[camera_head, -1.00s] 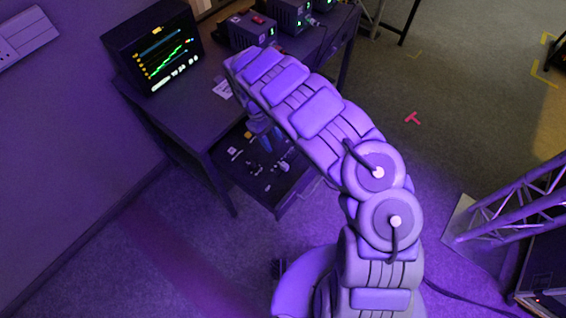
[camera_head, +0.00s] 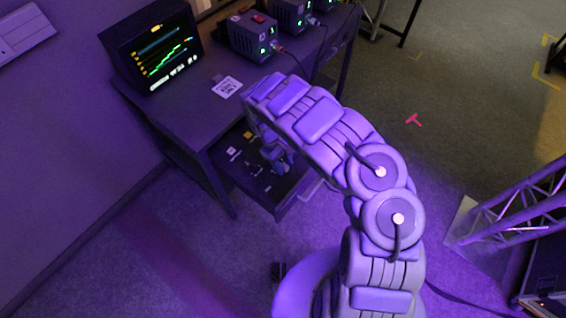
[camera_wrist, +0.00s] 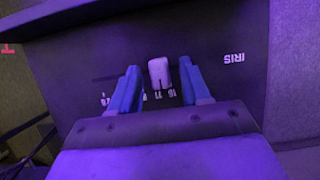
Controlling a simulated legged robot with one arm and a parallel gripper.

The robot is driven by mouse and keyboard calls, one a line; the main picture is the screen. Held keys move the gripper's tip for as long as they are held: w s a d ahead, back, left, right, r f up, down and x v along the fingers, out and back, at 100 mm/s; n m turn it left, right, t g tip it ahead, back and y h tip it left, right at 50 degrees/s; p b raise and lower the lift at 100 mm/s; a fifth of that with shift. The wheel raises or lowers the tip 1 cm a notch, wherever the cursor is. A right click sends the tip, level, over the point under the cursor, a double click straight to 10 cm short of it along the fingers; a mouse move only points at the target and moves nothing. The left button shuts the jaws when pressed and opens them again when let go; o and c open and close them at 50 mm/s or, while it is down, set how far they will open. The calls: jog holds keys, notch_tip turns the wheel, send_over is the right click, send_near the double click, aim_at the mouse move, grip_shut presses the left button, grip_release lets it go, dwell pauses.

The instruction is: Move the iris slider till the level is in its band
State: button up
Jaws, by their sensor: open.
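The iris slider (camera_wrist: 159,72) is a pale grey knob on a dark panel (camera_wrist: 205,52) in the wrist view, beside the upside-down word IRIS and a row of scale numbers. My gripper (camera_wrist: 160,82) is open, with one blue finger on each side of the knob; I cannot tell whether either finger touches it. In the head view my gripper (camera_head: 276,152) is over the open drawer panel (camera_head: 240,178), and my arm hides part of it. A monitor (camera_head: 155,45) on the desk shows a green rising trace and coloured lines; its level reading is too small to read.
The desk (camera_head: 185,105) carries boxes with green lights (camera_head: 252,36) and a printed white card (camera_head: 227,87). A truss (camera_head: 515,210) stands on the floor at the right.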

jog(key=shift+c, duration=0.2)
grip_shut()
jog(key=shift+r, duration=0.1)
jog(key=shift+w+d+p, duration=0.3)
jog(key=shift+w+p, duration=0.05)
jog(key=shift+w, duration=0.05)
jog(key=shift+o, duration=0.2)
grip_release()
jog(key=p+v, duration=0.3)
jog(key=v, duration=1.4)
jog(key=shift+a, duration=0.25)
